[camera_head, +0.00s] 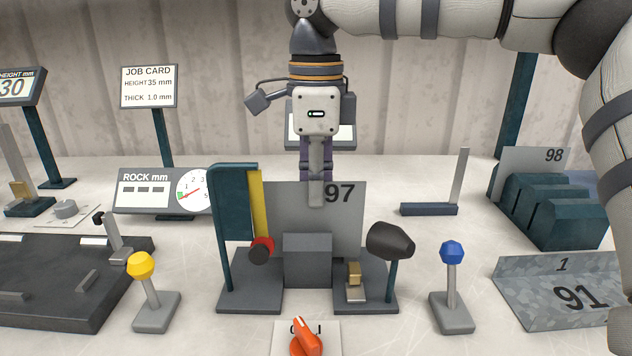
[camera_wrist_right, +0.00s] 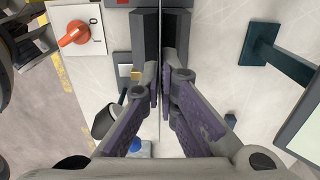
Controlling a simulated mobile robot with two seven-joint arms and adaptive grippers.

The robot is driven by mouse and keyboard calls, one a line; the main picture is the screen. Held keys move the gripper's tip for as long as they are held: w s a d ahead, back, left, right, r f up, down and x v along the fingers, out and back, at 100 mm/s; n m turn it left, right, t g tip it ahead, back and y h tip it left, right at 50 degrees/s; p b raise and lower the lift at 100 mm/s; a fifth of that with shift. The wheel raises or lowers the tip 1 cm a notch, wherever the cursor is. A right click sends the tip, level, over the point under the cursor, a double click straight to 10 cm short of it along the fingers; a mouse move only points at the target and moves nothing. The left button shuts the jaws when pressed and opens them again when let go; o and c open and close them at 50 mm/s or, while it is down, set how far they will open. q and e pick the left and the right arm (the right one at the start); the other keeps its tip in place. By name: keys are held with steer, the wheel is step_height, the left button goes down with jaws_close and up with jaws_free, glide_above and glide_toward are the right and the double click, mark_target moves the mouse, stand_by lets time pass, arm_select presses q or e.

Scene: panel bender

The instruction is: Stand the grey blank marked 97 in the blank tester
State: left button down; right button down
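The grey blank marked 97 (camera_head: 347,222) stands upright in the blank tester (camera_head: 250,297), behind its front grey block (camera_head: 308,262). In the right wrist view the blank (camera_wrist_right: 160,45) shows edge-on as a thin line between two dark grey blocks. The block hides its lower edge, so I cannot tell whether it rests on the base. My right gripper (camera_head: 316,195) points down from above, its fingers on both faces of the blank's top edge. In the wrist view its fingertips (camera_wrist_right: 162,85) close on the sheet. My left gripper is not in view.
The tester carries a dark green post (camera_head: 234,205) with a yellow strip and a black horn-shaped part (camera_head: 390,241). Yellow (camera_head: 141,265) and blue (camera_head: 452,253) knobbed levers flank it. An orange switch (camera_head: 305,340) is in front. Blank 98 (camera_head: 535,158) stands in a rack at right.

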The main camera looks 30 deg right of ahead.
steer(key=shift+f, duration=0.9)
steer(key=c, duration=1.7)
jaws_free()
step_height(320, 180, up, 12)
